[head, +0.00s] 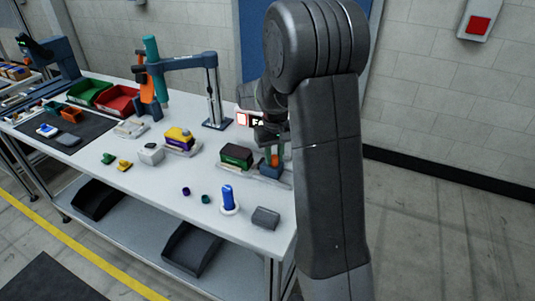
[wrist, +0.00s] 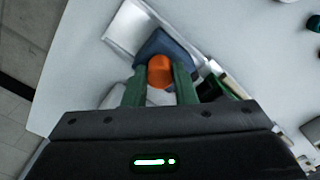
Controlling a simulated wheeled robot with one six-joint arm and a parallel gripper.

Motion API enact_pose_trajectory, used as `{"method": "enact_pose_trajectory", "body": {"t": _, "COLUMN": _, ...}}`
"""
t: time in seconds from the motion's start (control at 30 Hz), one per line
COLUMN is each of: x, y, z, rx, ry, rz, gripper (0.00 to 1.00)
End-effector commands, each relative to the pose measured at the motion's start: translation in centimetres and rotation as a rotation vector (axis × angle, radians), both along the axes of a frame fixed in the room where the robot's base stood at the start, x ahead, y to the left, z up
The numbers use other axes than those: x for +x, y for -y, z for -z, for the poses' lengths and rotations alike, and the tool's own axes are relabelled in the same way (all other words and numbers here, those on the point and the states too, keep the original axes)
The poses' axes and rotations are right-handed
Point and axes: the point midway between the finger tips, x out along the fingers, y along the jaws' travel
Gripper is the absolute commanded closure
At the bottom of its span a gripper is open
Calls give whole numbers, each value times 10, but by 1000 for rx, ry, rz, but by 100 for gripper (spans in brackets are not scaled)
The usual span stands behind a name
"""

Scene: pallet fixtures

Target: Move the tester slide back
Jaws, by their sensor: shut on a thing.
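The tester slide shows in the wrist view as a blue-grey block (wrist: 177,45) with a round orange knob (wrist: 160,70) on it. It sits on a pale metal plate (wrist: 125,30). My gripper (wrist: 158,78) is shut on the orange knob, one green finger on each side. My arm hides part of the tester there. A tester display (head: 252,120) with a red mark and letters starting "FA" is partly hidden behind my gripper.
A blue bottle-like part (head: 228,198) and a grey block (head: 265,217) stand near the table's front right. A yellow-topped box (head: 179,138) and a blue post stand (head: 213,90) are farther left. Green (head: 90,92) and red (head: 117,99) bins are at the back.

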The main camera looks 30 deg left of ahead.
Motion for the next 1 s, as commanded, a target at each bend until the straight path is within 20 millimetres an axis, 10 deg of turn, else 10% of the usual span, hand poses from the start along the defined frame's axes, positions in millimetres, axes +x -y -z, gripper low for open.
{"method": "enact_pose_trajectory", "body": {"t": 0.27, "x": 0, "y": 5, "z": 0, "rx": -7, "ry": -1, "rz": -1, "gripper": 100}}
{"method": "enact_pose_trajectory", "body": {"t": 0.3, "x": 0, "y": 5, "z": 0, "rx": -6, "ry": -1, "rz": -1, "gripper": 68}}
{"method": "enact_pose_trajectory", "body": {"t": 0.4, "x": 0, "y": 5, "z": 0, "rx": -5, "ry": 0, "rz": -1, "gripper": 54}}
{"method": "enact_pose_trajectory", "body": {"t": 0.77, "x": 1, "y": 3, "z": -7, "rx": -1, "ry": 2, "rz": -1, "gripper": 54}}
{"method": "enact_pose_trajectory", "body": {"t": 1.0, "x": 1, "y": 3, "z": -52, "rx": 1, "ry": 3, "rz": 0, "gripper": 54}}
